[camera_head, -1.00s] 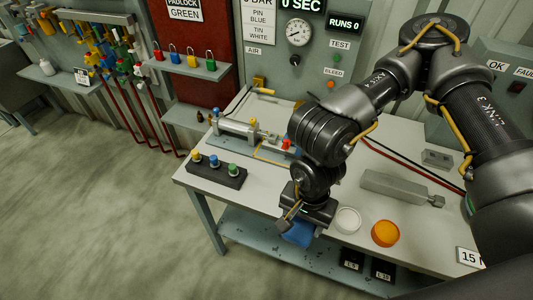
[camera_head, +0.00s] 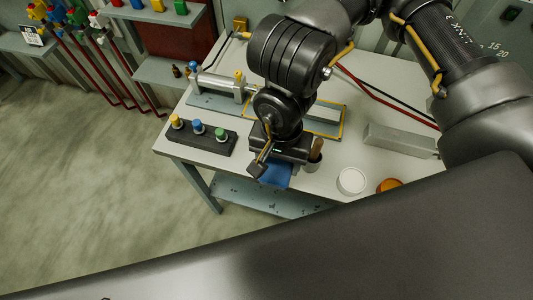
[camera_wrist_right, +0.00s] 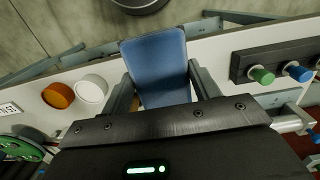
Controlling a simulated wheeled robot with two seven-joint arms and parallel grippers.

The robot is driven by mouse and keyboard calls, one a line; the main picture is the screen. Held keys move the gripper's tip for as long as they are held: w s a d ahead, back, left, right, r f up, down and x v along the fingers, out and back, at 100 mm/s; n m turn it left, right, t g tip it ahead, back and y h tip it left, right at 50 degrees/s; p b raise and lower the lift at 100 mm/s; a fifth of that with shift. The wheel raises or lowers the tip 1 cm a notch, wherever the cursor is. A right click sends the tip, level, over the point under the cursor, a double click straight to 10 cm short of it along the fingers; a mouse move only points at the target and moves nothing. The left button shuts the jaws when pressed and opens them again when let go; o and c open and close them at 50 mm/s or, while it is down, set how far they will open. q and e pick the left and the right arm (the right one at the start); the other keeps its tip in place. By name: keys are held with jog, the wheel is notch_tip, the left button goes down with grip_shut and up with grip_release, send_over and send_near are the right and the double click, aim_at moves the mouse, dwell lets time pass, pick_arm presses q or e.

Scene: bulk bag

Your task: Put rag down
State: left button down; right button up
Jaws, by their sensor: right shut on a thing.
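The blue rag (camera_head: 277,176) hangs from my right gripper (camera_head: 283,165) at the front edge of the workbench (camera_head: 325,180). In the right wrist view the rag (camera_wrist_right: 157,62) shows as a flat blue piece between the two fingers of the right gripper (camera_wrist_right: 161,88), which is shut on it. I cannot tell whether the rag touches the bench. My left gripper is not in view.
A black block (camera_head: 198,137) with yellow, blue and green knobs lies left of the gripper. A white round tub (camera_head: 351,181) and an orange one (camera_head: 389,186) stand to the right. A brown-handled tool (camera_head: 316,149) is close beside the gripper. A large dark surface covers the bottom.

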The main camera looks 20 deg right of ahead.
jog(key=w+p, duration=0.1)
jog(key=w+f+p, duration=0.1)
jog(key=w, duration=0.1)
jog(key=w+f+p, duration=0.1)
jog(key=w+f, duration=0.4)
jog(key=f, duration=0.1)
jog(key=shift+w+d+p, duration=0.15)
jog(key=shift+w+p, duration=0.15)
jog(key=shift+w+f, duration=0.4)
jog(key=shift+f, duration=0.2)
notch_tip(320, 180, down, 2)
jog(key=shift+f+p, duration=0.1)
jog(key=shift+p, duration=0.7)
jog(key=shift+f, duration=0.3)
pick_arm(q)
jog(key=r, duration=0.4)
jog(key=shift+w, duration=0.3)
